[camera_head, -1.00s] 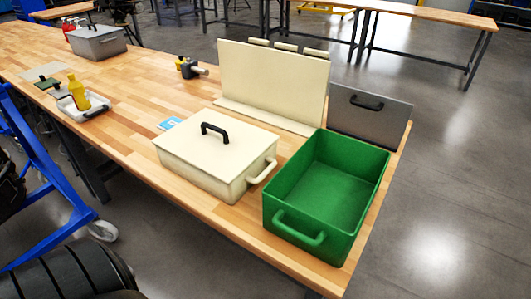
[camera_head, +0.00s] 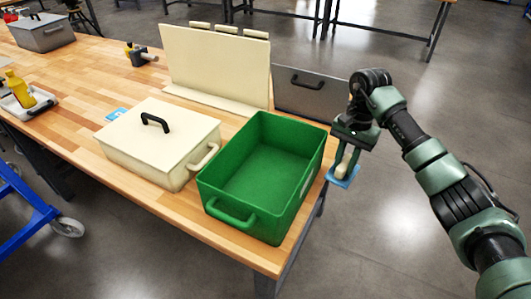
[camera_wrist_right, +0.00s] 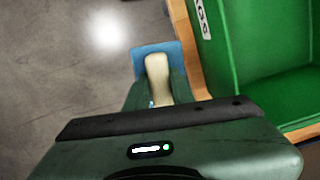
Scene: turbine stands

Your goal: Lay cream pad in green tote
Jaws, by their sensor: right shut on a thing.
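The green tote (camera_head: 272,218) stands open and empty on the near right end of the wooden table. My right gripper (camera_head: 347,152) is shut on a pad (camera_head: 343,176) with a cream upright grip and a flat blue base. It holds the pad just right of the tote, beyond the table's edge and over the floor. In the right wrist view the pad (camera_wrist_right: 157,68) hangs between the fingers, and the tote (camera_wrist_right: 232,55) is to its right. The pad's rear part is hidden by the gripper. My left gripper is not in view.
A cream lidded box (camera_head: 155,135) with a black handle stands left of the tote. A cream upright panel (camera_head: 215,75) and a grey panel (camera_head: 308,95) stand behind. A yellow bottle (camera_head: 18,88) in a white tray is at far left.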

